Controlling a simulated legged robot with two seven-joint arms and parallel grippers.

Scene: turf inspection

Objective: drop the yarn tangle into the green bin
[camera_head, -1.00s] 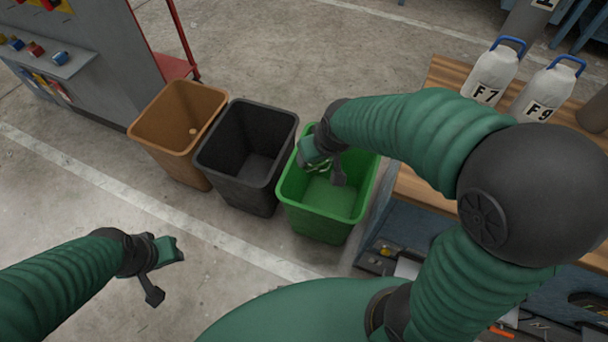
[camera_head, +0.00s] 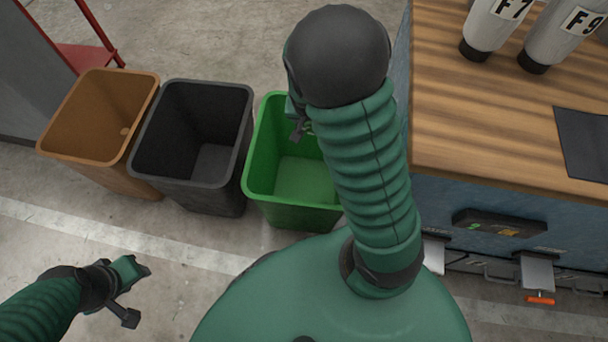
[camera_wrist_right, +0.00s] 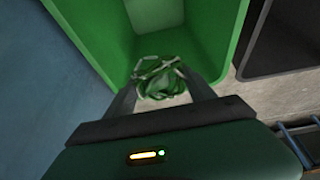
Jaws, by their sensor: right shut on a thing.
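The yarn tangle is a loose bundle of green and pale strands (camera_wrist_right: 163,80). In the right wrist view it sits between the two fingers of my right gripper (camera_wrist_right: 164,92), which is shut on it. The green bin (camera_head: 262,150) stands at the right end of a row of bins. In the head view my right gripper (camera_head: 300,128) hangs at the bin's upper part, largely hidden behind my own arm. The bin's walls also show in the right wrist view (camera_wrist_right: 95,35), behind the tangle. My left gripper (camera_head: 136,292) is open and empty, low at the left.
A black bin (camera_head: 190,189) stands just left of the green one, with a brown bin (camera_head: 90,160) beyond it. A wooden-topped workbench (camera_head: 480,130) with white bottles (camera_head: 494,22) is at the right.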

